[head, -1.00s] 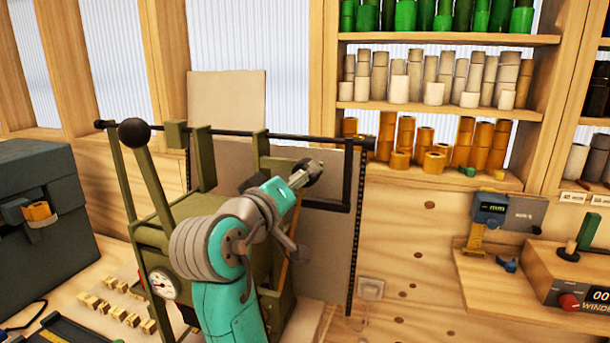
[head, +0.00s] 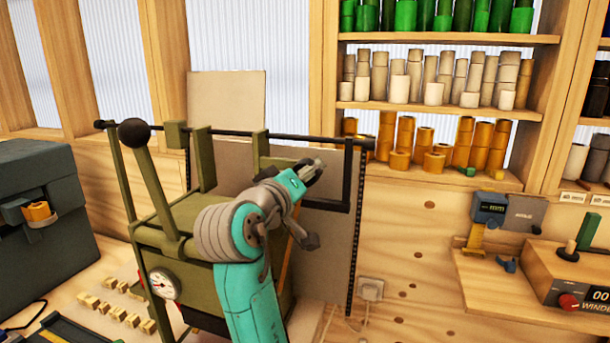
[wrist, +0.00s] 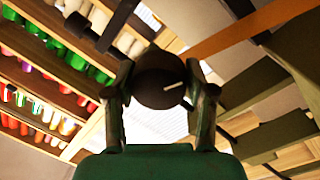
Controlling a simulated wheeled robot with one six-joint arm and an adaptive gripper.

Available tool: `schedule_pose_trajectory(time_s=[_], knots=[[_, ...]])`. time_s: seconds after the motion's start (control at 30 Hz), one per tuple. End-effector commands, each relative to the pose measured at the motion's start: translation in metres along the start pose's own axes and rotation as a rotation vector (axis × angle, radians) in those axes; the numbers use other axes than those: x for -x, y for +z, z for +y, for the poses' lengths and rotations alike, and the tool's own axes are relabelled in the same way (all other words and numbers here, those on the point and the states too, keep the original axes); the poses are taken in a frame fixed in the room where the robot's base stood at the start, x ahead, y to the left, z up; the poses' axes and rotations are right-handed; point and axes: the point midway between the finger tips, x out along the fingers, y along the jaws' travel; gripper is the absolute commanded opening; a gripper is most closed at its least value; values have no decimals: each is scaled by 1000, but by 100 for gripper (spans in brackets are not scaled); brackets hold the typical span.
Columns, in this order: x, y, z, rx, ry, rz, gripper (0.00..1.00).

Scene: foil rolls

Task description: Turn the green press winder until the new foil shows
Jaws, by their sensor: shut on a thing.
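The olive-green press (head: 190,225) stands on the bench, with a long lever (head: 150,185) ending in a black ball and a round dial gauge (head: 164,283) on its front. My gripper (head: 310,172) is at the press's right side, below the black top bar. In the wrist view, my gripper (wrist: 160,100) is shut on a dark round winder knob (wrist: 160,78) with a small white mark on it. In the head view my gripper and arm hide most of the knob. A copper-coloured strip (wrist: 245,28) shows beside the press in the wrist view. I cannot tell whether it is new foil.
A black bracket (head: 345,180) hangs close to the right of my gripper. Shelves with green, cream and gold rolls (head: 480,145) stand behind. A dark box (head: 45,200) is at left, and a wooden winder box (head: 565,280) with a red knob is at right.

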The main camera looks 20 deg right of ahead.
Motion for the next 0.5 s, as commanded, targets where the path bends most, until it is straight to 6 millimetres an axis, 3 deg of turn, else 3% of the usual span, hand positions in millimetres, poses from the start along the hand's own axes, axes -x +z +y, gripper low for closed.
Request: schedule_pose_trajectory(time_s=[0.27, 0.5], knots=[[0, 0, 0, -42, -4, -4, 20], [0, -1, 0, -183, -15, -15, 20]])
